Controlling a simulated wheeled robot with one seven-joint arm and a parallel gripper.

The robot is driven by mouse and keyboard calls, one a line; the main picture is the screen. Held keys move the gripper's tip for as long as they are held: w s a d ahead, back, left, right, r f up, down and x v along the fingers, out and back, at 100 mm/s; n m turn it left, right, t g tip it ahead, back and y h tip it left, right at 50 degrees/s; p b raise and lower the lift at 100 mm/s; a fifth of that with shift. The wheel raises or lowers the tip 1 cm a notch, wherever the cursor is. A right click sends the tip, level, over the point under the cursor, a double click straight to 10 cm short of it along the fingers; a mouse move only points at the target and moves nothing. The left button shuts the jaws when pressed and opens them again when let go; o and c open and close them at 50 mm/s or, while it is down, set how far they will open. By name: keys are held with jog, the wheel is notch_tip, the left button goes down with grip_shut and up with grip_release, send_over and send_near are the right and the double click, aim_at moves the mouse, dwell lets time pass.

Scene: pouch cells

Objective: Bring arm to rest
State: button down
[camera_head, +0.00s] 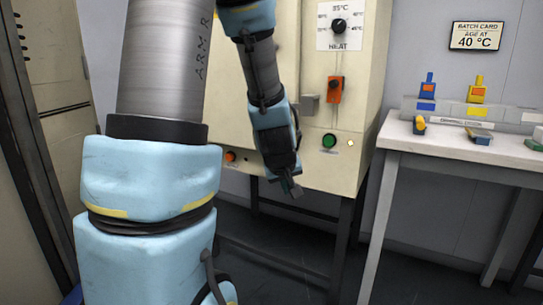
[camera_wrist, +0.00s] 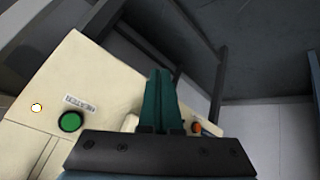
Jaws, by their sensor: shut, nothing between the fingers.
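My arm, with pale blue covers and grey links, fills the left and middle of the head view. My gripper (camera_head: 291,188) hangs pointing down in front of the lower part of a cream cabinet (camera_head: 225,110). In the wrist view the dark green fingers of my gripper (camera_wrist: 160,75) are together and hold nothing. The cabinet front shows behind them, with a green button (camera_wrist: 70,121) left of the fingers and an orange button (camera_wrist: 196,127) right of them. I cannot tell the exact gap between my gripper and the cabinet.
The cabinet has a heat dial (camera_head: 339,26) and an orange switch (camera_head: 334,89). A white table (camera_head: 440,148) at right holds a grey rack with blue and yellow pieces. A batch card (camera_head: 477,36) reading 40 °C hangs above. The floor (camera_head: 285,265) below my gripper looks clear.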

jog(key=s+a+m+g+y+p, duration=0.15)
jog(key=s+a+m+g, duration=0.35)
jog(key=s+a, duration=0.75)
notch_tip(320, 180, up, 25)
jog(key=d+n+p, duration=0.1)
jog(key=p, duration=2.4)
jog(key=shift+s+d+g+p, duration=0.3)
jog(key=shift+s+g+p, duration=0.05)
jog(key=shift+s+g, duration=0.1)
